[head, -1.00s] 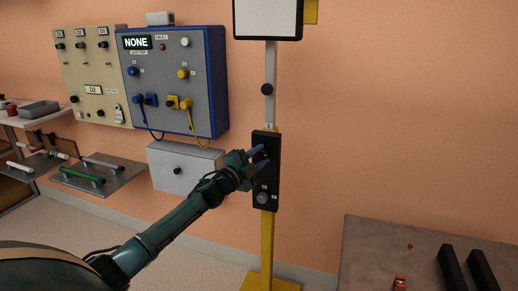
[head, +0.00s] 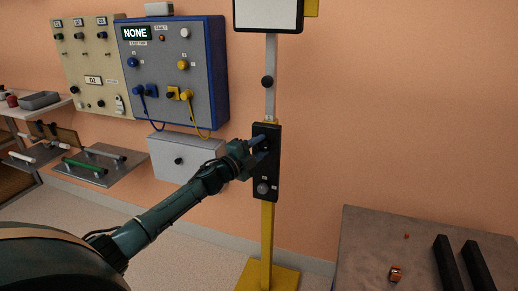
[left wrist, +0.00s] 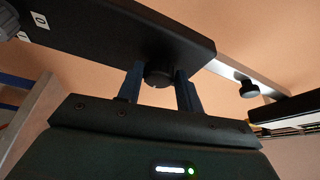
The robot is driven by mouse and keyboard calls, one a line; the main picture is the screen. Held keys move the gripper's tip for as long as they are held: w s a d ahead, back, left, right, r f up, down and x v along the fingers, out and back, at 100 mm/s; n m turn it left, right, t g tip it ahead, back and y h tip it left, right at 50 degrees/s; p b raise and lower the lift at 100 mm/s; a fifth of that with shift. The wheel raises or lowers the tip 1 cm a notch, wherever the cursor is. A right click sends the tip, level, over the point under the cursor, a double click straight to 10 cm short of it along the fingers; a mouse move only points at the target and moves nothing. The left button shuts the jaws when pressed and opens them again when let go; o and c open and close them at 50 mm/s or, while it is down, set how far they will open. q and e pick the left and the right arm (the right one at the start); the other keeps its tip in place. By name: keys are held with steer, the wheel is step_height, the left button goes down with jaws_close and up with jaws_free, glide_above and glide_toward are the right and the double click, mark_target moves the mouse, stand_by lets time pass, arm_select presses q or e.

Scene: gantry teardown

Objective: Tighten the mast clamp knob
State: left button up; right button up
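The black clamp block (head: 267,180) sits upright on the mast, which is grey above (head: 270,100) and yellow below (head: 267,235). My left gripper (head: 260,148) reaches the upper part of the block from the left. In the left wrist view a dark round knob (left wrist: 158,75) on the block's face stands between the two blue fingers of this gripper (left wrist: 160,88). A grey knob (head: 263,188) is lower on the block. My right gripper is not in view.
Another black knob (head: 267,82) is higher on the mast, below a white panel (head: 268,14). A blue-framed control box (head: 205,95) with plugged cables and a grey box (head: 190,160) hang left. A grey table (head: 365,240) with black bars stands right.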

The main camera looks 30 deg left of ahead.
arm_select(q)
steer(key=o, duration=0.3)
steer(key=shift+s+f, duration=0.1)
steer(key=shift+s, duration=0.05)
steer(key=s+a, duration=0.2)
steer(key=s, duration=1)
steer(key=shift+s+f, duration=0.35)
steer(key=shift+f, duration=0.1)
steer(key=shift+d, duration=0.1)
